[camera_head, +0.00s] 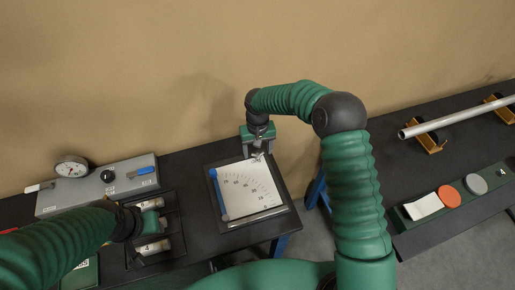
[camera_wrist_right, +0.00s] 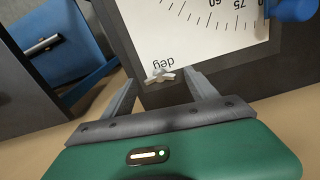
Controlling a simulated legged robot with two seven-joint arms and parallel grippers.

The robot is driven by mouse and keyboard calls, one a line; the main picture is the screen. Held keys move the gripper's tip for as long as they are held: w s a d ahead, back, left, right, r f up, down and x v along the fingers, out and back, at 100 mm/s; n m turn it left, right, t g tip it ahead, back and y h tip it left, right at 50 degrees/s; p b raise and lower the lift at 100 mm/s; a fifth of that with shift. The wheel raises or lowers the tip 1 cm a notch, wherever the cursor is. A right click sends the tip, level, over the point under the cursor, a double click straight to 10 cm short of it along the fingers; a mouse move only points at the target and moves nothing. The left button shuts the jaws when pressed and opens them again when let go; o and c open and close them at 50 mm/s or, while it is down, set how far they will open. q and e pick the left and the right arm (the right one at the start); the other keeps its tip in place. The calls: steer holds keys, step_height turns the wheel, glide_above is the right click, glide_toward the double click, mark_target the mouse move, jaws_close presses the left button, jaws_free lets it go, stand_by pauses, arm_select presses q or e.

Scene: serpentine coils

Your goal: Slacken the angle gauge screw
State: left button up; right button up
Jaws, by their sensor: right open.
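The angle gauge (camera_head: 246,188) is a white plate with a degree scale on a dark base, lying on the black table; it also shows in the right wrist view (camera_wrist_right: 190,35). Its blue arm (camera_head: 217,192) lies along the plate's left side. In the head view my right gripper (camera_head: 258,151) is at the plate's far edge. My left gripper (camera_head: 150,224) is over a dark rack; its fingers are unclear.
A grey box (camera_head: 100,186) with a dial, knob and blue handle stands at the back left. Pale cylinders lie in the dark rack (camera_head: 176,213). On the right table are a metal tube (camera_head: 460,120) on orange supports and a green tray (camera_head: 440,212) with coloured pieces.

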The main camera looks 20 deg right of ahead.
arm_select(q)
steer(key=b+x, duration=0.2)
steer(key=shift+s+f+b, duration=0.2)
steer(key=shift+f+b, duration=0.2)
steer(key=shift+f, duration=0.1)
arm_select(e)
step_height(320, 180, up, 17)
steer(key=shift+w+f, duration=0.1)
steer(key=shift+f, duration=0.05)
arm_select(q)
steer(key=shift+b+x, duration=0.95)
steer(key=shift+s+f+b, duration=0.45)
steer(key=shift+f+b, duration=0.3)
steer(key=shift+b, duration=0.1)
steer(key=shift+w+f, duration=0.1)
steer(key=shift+w, duration=0.15)
arm_select(e)
steer(key=s+d+f+t, duration=0.1)
steer(key=s+f, duration=0.3)
steer(key=s, duration=0.3)
steer(key=s+d+f, duration=0.1)
steer(key=s+f, duration=0.3)
steer(key=s, duration=0.4)
steer(key=s+d+f+t, duration=0.1)
steer(key=s+f, duration=0.3)
steer(key=s, duration=0.3)
steer(key=shift+s+d+f+n+t, duration=0.3)
steer(key=shift+s+d+n, duration=0.05)
steer(key=shift+s+n, duration=0.05)
